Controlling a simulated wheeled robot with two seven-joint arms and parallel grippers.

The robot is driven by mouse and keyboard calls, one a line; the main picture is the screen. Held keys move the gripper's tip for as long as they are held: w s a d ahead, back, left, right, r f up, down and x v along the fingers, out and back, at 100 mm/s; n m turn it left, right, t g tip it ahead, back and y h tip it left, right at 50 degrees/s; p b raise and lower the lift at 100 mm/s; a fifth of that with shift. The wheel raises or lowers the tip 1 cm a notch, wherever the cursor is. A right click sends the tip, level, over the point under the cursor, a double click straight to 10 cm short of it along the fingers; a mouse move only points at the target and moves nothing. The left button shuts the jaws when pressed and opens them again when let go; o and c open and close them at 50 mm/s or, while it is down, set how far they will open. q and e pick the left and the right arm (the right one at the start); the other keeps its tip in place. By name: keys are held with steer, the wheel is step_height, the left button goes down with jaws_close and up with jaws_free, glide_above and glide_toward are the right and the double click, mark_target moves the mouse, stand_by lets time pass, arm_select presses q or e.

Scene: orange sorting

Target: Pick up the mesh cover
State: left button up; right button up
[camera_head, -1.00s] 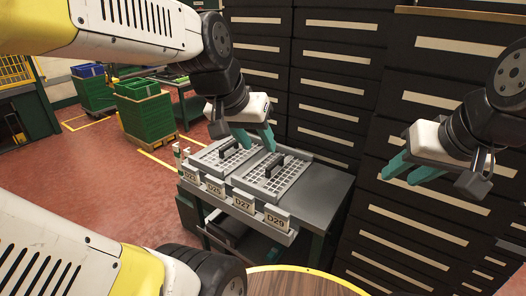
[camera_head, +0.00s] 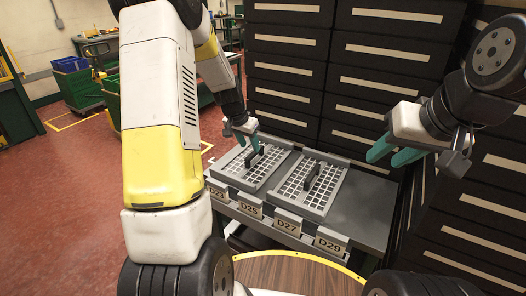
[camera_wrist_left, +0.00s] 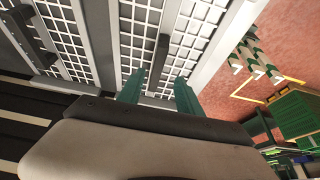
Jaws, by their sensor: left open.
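Two grey mesh covers with dark upright handles lie side by side on a small grey table. The left mesh cover (camera_head: 243,176) is under my left gripper (camera_head: 248,146), and the right mesh cover (camera_head: 318,203) is beside it. My left gripper is open, its teal fingertips close to the left cover's handle. In the left wrist view the handle (camera_wrist_left: 162,50) lies just past the gap between the fingertips (camera_wrist_left: 159,82); I see no grip on it. Part of the right cover (camera_wrist_left: 68,30) also shows there. My right gripper (camera_head: 382,156) is open and empty, right of the covers.
Labelled plates, including D27 (camera_head: 286,222) and D29 (camera_head: 331,241), line the table's front edge. The table's right part (camera_head: 362,213) is bare. Dark drawer cabinets (camera_head: 300,75) stand close behind. A round wooden top (camera_head: 285,276) is in front.

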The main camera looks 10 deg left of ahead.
mark_target(254, 153)
arm_select(q)
steer(key=x, duration=0.4)
steer(key=shift+w+d+f, duration=0.2)
steer(key=shift+d+f, duration=0.1)
steer(key=shift+d, duration=0.05)
steer(key=shift+w+d+f, duration=0.1)
steer(key=shift+w+f, duration=0.1)
steer(key=shift+f, duration=0.3)
steer(key=shift+f, duration=0.25)
steer(key=shift+c, duration=0.2)
jaws_close()
